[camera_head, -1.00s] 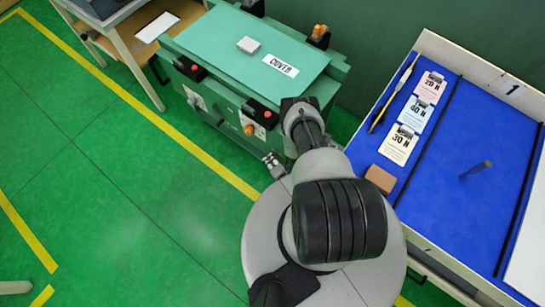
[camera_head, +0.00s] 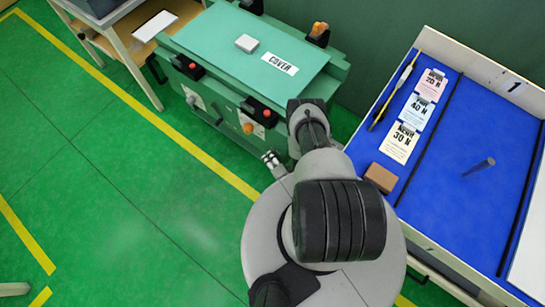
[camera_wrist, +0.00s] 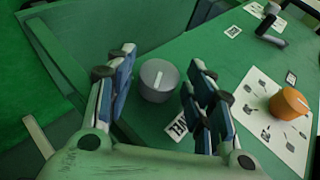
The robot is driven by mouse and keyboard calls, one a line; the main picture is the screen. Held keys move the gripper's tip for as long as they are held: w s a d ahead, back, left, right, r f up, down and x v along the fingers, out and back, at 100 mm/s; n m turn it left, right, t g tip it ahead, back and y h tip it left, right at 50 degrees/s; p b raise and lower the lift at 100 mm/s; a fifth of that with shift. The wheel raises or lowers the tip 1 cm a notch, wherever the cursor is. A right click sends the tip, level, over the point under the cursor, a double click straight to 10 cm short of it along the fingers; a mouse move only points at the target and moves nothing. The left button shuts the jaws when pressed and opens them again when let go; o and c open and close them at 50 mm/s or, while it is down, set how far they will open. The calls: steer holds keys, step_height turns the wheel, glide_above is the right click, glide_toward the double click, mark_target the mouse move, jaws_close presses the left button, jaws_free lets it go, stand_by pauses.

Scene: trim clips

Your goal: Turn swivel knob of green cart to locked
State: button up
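The green cart (camera_head: 208,78) stands at the top centre of the head view. In the wrist view a round grey knob (camera_wrist: 158,84) with a pale line on its top is on the cart's green panel. The line runs roughly up the picture, tilted slightly right. A white label (camera_wrist: 181,128) ending in "VEL" sits beside the knob, its start hidden. My gripper (camera_wrist: 162,62) is open, one finger on each side of the knob, with gaps visible. In the head view my gripper (camera_head: 271,160) is at the cart's near right side, and the grey knob is not visible there.
An orange knob (camera_wrist: 288,103) sits on a white picture card to the right in the wrist view. A grey lever (camera_wrist: 268,22) is farther off. A blue-topped table (camera_head: 440,180) with cards and a brown block (camera_head: 380,178) stands right. Green floor left is clear.

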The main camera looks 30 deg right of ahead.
steer(key=shift+o, duration=0.2)
steer(key=g+p, duration=0.1)
steer(key=r+p, duration=0.1)
steer(key=p, duration=0.1)
steer(key=shift+w+a+n+g, duration=0.2)
steer(key=shift+n+g, duration=0.1)
steer(key=shift+g, duration=0.1)
steer(key=shift+w+f+g+h+p, duration=0.15)
steer(key=shift+g+h+p, duration=0.25)
steer(key=shift+g+p, duration=0.45)
steer(key=g+b, duration=0.2)
steer(key=n+g+h+b, duration=0.1)
steer(key=g+b, duration=0.1)
steer(key=b, duration=0.1)
steer(key=g+h+b, duration=0.1)
steer(key=g+b, duration=0.1)
steer(key=g, duration=0.1)
steer(key=shift+w+a+f+n+b, duration=0.1)
steer(key=shift+w+f+n+b, duration=0.2)
steer(key=shift+n, duration=0.1)
steer(key=shift+b, duration=0.6)
steer(key=p+v, duration=0.7)
steer(key=v, duration=1.1)
steer(key=w+a+r+n+t+y, duration=0.1)
steer(key=w+a+r+y, duration=0.1)
steer(key=w+a+r, duration=0.2)
steer(key=w+r, duration=0.3)
steer(key=r, duration=0.3)
steer(key=shift+w+t, duration=0.25)
steer(key=shift+t, duration=0.1)
